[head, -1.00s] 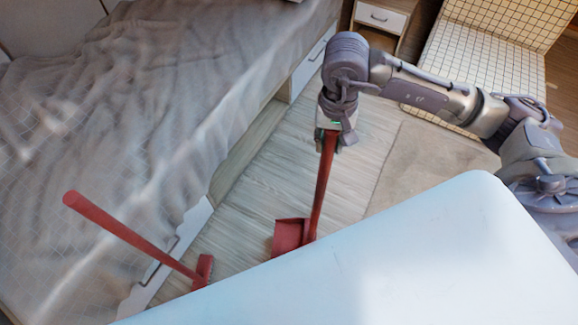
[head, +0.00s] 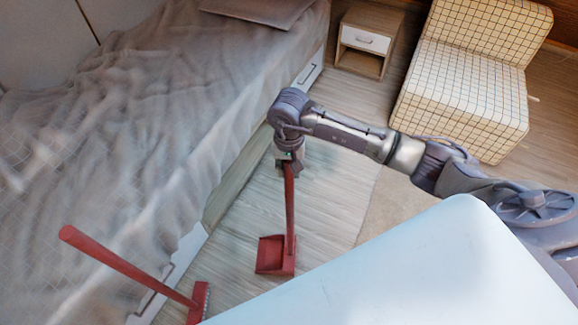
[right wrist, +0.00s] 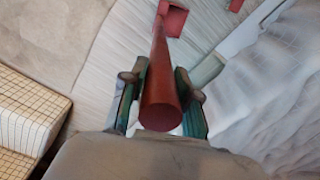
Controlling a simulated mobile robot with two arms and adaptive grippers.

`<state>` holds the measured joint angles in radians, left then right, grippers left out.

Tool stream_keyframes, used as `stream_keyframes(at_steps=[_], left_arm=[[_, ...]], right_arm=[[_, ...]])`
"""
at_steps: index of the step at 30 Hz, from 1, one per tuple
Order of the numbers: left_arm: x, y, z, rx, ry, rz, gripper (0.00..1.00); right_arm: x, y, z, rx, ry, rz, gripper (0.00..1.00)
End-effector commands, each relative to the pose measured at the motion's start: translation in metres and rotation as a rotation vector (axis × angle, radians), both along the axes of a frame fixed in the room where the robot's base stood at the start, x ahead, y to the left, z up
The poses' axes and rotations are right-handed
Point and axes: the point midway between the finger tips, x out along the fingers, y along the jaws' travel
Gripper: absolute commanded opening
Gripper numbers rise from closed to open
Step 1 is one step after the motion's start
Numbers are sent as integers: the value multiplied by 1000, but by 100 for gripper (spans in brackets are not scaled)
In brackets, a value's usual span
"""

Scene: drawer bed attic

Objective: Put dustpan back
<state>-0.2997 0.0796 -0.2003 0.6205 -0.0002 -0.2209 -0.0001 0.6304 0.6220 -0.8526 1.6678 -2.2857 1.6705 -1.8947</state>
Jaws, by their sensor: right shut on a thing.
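The red dustpan (head: 275,256) has a long upright red handle and a square pan at floor level. My right gripper (head: 288,164) is shut on the top of that handle. In the right wrist view the handle (right wrist: 160,85) runs between the two fingers of my right gripper (right wrist: 160,98), with the pan (right wrist: 172,18) at the far end. I cannot tell whether the pan touches the floor. A red broom (head: 130,266) leans against the bed side at the lower left, its head low near the floor. My left gripper is not in view.
A bed (head: 130,140) with a grey cover fills the left side. A small nightstand (head: 365,42) and a checked chair (head: 465,85) stand at the back. My white body top covers the lower right. Wooden floor (head: 330,200) is clear around the dustpan.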

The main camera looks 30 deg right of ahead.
Motion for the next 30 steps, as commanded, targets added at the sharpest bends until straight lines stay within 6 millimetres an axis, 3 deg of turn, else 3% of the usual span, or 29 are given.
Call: stream_keyframes(at_steps=[8, 9, 13, 23, 26, 30], left_arm=[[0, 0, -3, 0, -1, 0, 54], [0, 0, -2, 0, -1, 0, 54], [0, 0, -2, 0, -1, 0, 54], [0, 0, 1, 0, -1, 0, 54], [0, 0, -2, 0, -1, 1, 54], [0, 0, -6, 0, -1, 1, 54]], right_arm=[[1, 0, -2, 1, -4, 0, 0], [0, 0, -1, 1, -3, 0, 37], [0, 0, -1, 1, -3, 0, 55], [1, 0, 2, 1, -3, 0, 55], [2, 0, 12, 1, -6, 0, 55], [2, 0, 38, 0, -9, 0, 55]])
